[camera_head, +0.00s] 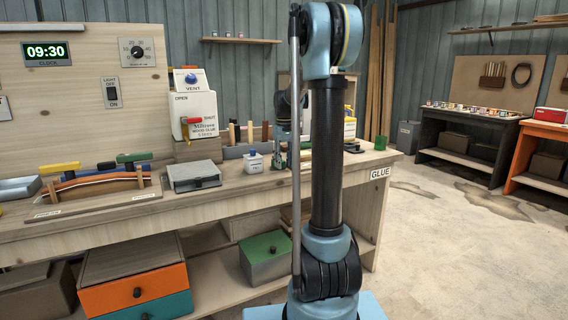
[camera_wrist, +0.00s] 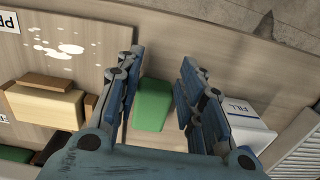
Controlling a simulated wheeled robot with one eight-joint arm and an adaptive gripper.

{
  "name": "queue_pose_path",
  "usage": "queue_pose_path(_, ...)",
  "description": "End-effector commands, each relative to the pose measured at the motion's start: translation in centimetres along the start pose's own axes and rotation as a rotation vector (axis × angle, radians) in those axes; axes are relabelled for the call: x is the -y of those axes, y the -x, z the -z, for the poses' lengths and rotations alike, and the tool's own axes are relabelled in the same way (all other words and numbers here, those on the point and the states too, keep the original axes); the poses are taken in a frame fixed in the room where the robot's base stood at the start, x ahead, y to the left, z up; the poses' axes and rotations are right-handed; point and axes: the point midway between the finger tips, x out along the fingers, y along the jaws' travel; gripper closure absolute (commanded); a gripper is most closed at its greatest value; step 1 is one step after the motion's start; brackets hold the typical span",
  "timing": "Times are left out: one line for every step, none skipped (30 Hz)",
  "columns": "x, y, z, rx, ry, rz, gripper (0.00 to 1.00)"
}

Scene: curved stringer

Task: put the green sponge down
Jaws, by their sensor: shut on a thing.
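The green sponge (camera_wrist: 153,104) shows in the wrist view as a green block between the two fingers of my gripper (camera_wrist: 162,57). The fingers are shut on it, one along each side. The wooden bench surface (camera_wrist: 215,35) lies behind the sponge. I cannot tell from this view whether the sponge touches the bench.
A white container marked FILL (camera_wrist: 250,127) stands close to the right finger. A pale yellow block with brown ends (camera_wrist: 45,105) lies to the left. White spots (camera_wrist: 62,48) mark the board above it. In the head view, a white glue dispenser (camera_head: 193,108) stands on the workbench (camera_head: 235,187).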

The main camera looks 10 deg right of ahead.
Motion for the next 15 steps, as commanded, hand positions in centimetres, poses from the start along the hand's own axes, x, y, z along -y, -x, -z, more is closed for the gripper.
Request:
queue_pose_path(-0.01,-0.01,0.0,0.0,0.0,0.0,1.0)
queue_pose_path(-0.01,0.01,0.01,0.0,0.0,0.0,1.0)
queue_pose_path(-0.01,0.02,0.01,0.0,0.0,0.0,1.0)
queue_pose_path(-0.02,0.02,0.01,0.0,0.0,0.0,1.0)
queue_pose_path(-0.02,0.02,0.01,0.0,0.0,0.0,1.0)
queue_pose_path(-0.02,0.0,0.01,0.0,0.0,0.0,1.0)
queue_pose_path(-0.03,-0.04,0.01,0.0,0.0,0.0,1.0)
queue_pose_path(-0.03,-0.11,0.02,0.0,0.0,0.0,1.0)
queue_pose_path(-0.03,-0.08,0.01,0.0,0.0,0.0,0.56)
queue_pose_path(-0.03,-0.07,0.01,0.0,0.0,0.0,0.49)
queue_pose_path(-0.04,-0.07,0.01,0.0,0.0,0.0,0.45)
queue_pose_path(-0.04,-0.07,0.01,0.0,-0.001,0.0,0.45)
queue_pose_path(-0.04,-0.07,0.01,0.0,-0.001,0.0,0.45)
queue_pose_path(-0.04,-0.06,0.01,0.0,-0.001,0.0,0.45)
queue_pose_path(-0.04,-0.06,0.01,0.0,-0.001,0.0,0.45)
